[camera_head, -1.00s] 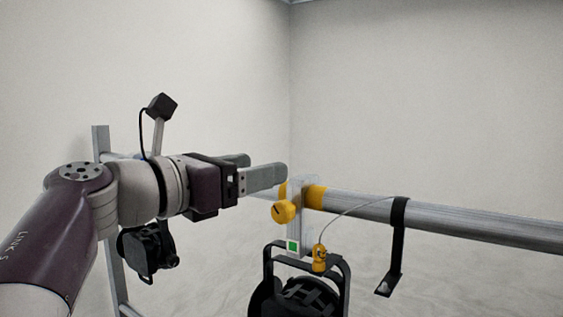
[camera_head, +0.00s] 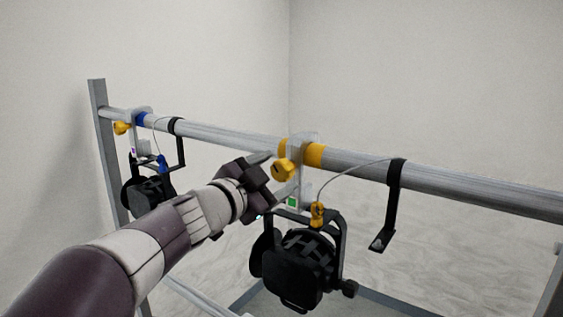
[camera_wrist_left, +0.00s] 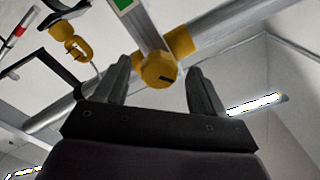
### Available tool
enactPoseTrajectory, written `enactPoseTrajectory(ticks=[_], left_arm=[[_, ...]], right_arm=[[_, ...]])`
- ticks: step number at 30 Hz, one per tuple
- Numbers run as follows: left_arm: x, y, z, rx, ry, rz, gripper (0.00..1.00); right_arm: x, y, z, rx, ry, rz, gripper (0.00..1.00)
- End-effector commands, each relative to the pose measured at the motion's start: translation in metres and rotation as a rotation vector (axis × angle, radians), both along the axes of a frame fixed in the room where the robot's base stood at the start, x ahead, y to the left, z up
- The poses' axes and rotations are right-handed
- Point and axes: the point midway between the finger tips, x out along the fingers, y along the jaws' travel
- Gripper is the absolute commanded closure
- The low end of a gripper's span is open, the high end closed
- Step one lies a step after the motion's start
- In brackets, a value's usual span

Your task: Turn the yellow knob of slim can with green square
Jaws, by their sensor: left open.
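The slim can (camera_head: 303,262) is black and hangs from the metal bar near the middle of the head view. Its clamp carries a green square (camera_head: 291,202) and a yellow knob (camera_head: 283,169). In the left wrist view the yellow knob (camera_wrist_left: 158,71) shows between and just beyond the two fingers, with part of the green square (camera_wrist_left: 123,4) at the top edge. My left gripper (camera_head: 270,172) is open beside the knob, to its left in the head view. The left wrist view shows both fingers (camera_wrist_left: 162,88) apart with nothing held. My right gripper is not in view.
A second black can (camera_head: 148,194) with a yellow knob (camera_head: 122,128) and blue tape hangs farther left. A yellow safety clip (camera_head: 318,213) on a cable joins a black strap (camera_head: 396,200) on the bar (camera_head: 450,190). The bar's right part is clear.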

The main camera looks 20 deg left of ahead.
Motion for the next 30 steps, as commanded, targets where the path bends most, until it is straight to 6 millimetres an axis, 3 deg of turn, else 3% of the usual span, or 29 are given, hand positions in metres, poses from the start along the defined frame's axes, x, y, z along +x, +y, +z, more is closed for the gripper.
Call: enactPoseTrajectory(ticks=[6,14,19,20,23,30], left_arm=[[0.024,-0.009,0.0,0.0,0.001,-0.001,0.31],[0.026,-0.009,0.0,0.002,-0.001,0.0,0.31],[0.026,-0.009,0.0,0.002,-0.001,0.0,0.83],[0.026,-0.009,0.0,0.002,-0.001,0.0,0.87],[0.026,-0.009,-0.002,0.017,-0.007,0.001,0.87],[0.026,-0.009,-0.003,0.361,-0.135,0.002,0.87]], right_arm=[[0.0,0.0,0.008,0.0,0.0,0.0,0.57],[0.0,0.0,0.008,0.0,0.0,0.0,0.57],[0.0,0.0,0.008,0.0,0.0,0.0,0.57],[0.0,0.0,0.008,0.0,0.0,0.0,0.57],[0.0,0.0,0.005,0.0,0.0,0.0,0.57],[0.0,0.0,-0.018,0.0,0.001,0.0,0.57]])
